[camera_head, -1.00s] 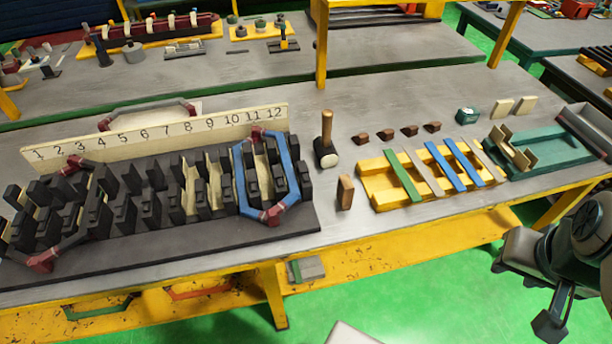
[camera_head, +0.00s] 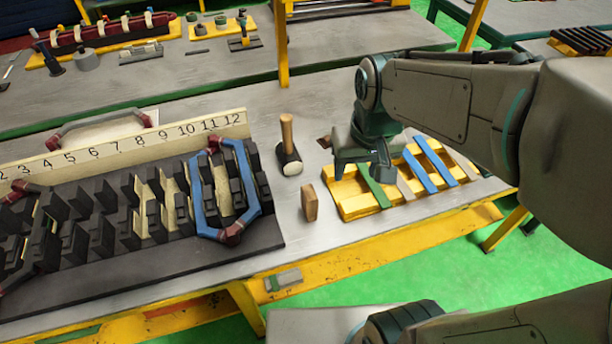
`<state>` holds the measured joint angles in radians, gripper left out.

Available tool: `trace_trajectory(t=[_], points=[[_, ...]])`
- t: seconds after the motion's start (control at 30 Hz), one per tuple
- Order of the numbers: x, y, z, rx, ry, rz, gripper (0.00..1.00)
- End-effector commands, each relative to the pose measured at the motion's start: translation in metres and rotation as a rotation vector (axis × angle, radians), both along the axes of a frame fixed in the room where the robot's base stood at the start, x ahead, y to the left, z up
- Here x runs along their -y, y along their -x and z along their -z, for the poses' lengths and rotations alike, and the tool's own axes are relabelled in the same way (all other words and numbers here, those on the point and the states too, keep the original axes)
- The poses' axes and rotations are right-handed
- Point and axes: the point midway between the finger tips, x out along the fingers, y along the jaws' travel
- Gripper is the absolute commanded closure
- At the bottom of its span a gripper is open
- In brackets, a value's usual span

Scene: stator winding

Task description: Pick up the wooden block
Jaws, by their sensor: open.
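The wooden block (camera_head: 310,202) is a small brown piece. It stands upright on the grey table, between the dark stator fixture and the yellow rack. My gripper (camera_head: 360,174) is open and points down over the left end of the yellow rack. It is to the right of the block and apart from it, with nothing seen between its fingers. My arm hides part of the table behind the rack.
A mallet (camera_head: 288,150) with a wooden handle stands just behind the block. The dark stator fixture (camera_head: 270,250) with a numbered board (camera_head: 120,150) lies to the left. The yellow rack (camera_head: 350,206) holds coloured strips. The table's front edge is close in front of the block.

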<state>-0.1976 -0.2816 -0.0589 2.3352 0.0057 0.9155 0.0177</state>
Motion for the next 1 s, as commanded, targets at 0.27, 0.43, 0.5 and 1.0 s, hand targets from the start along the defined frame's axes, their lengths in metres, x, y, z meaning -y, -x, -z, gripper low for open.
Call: trace_trajectory(t=[0.27,0.43,0.5,1.0], points=[[-0.062,-0.050,0.042,-0.126,0.035,-0.128,0.49],[-0.080,-0.063,0.057,-0.157,0.054,-0.156,0.49],[-0.083,-0.065,0.062,-0.163,0.058,-0.161,0.49],[-0.083,-0.065,0.141,-0.166,0.059,-0.161,0.49]])
